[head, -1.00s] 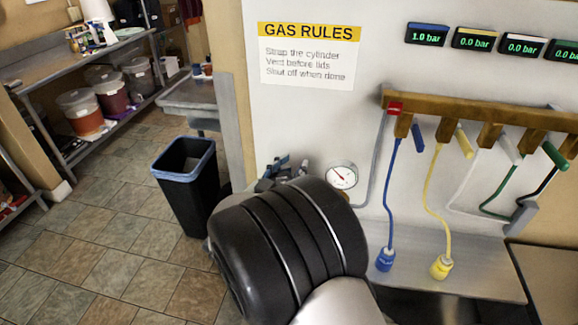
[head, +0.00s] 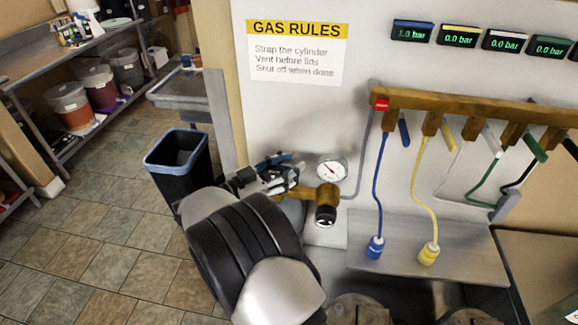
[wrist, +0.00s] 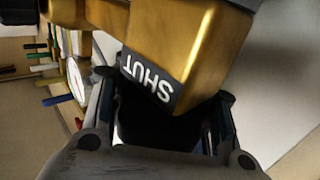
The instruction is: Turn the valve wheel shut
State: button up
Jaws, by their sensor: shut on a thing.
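The brass valve body (head: 297,192) sits left of the round gauge in the head view. In the wrist view the brass body (wrist: 185,40) fills the upper middle, with a dark label reading "SHUT" (wrist: 152,84). A dark piece (wrist: 158,125), which looks like the valve wheel, lies between my fingers below that label. Most of it is in shadow, so its turn cannot be read. My gripper (head: 280,176) is at the left end of the brass body and shut on the wheel. It also shows in the wrist view (wrist: 165,108), one finger on each side.
The gauge (head: 331,169) and a black knob (head: 326,214) are just right of my gripper. The blue-framed display (head: 412,31) reads 1.0 bar. A bin (head: 180,168) stands left.

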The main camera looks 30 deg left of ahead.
jog(key=shift+s+a+f, duration=0.1)
jog(key=shift+s+f, duration=0.05)
jog(key=o, duration=0.9)
jog(key=shift+s, duration=0.1)
jog(key=shift+o, duration=0.9)
jog(key=v, duration=1.2)
